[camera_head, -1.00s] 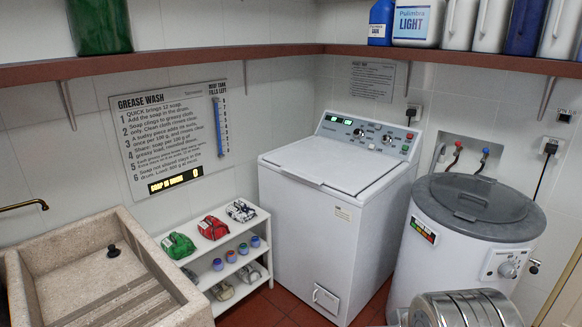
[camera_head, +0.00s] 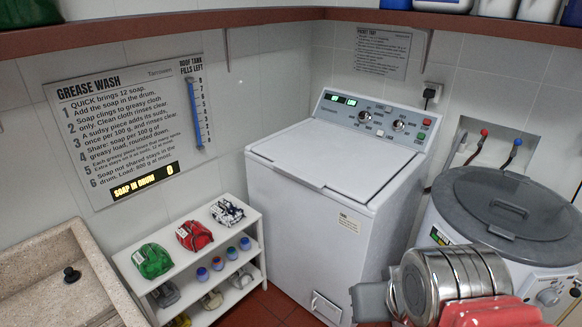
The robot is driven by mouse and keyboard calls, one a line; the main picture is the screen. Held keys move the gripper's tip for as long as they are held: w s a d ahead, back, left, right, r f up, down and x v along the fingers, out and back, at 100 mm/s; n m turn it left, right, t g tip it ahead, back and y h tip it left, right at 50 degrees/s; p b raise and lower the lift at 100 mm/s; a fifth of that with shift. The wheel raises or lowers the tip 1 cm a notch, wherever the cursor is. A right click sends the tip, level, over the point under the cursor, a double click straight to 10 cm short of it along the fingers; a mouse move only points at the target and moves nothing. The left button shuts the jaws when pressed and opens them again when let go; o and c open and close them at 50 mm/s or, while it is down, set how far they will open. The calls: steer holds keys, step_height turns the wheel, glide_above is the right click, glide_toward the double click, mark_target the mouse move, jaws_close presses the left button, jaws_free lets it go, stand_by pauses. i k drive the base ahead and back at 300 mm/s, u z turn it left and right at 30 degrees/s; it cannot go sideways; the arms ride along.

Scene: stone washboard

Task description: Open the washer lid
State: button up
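The white top-loading washer (camera_head: 310,225) stands in the middle against the back wall. Its flat white lid (camera_head: 335,160) is closed, and its panel (camera_head: 375,120) has a lit green display and knobs. My gripper (camera_head: 372,302) shows at the lower right as a grey end on my silver and red arm. It is in front of the washer's lower right side in the picture, below the lid and apart from it. Its fingers are not clear enough to tell whether they are open or shut.
A second round machine with a grey lid (camera_head: 510,200) stands at the right. A white shelf (camera_head: 255,225) with folded cloths and small jars stands left of the washer. A stone sink (camera_head: 70,245) is at the lower left. A red-brown wall shelf (camera_head: 260,17) runs above.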

mark_target(355, 166)
steer(key=i, duration=1.05)
steer(key=u, duration=2.9)
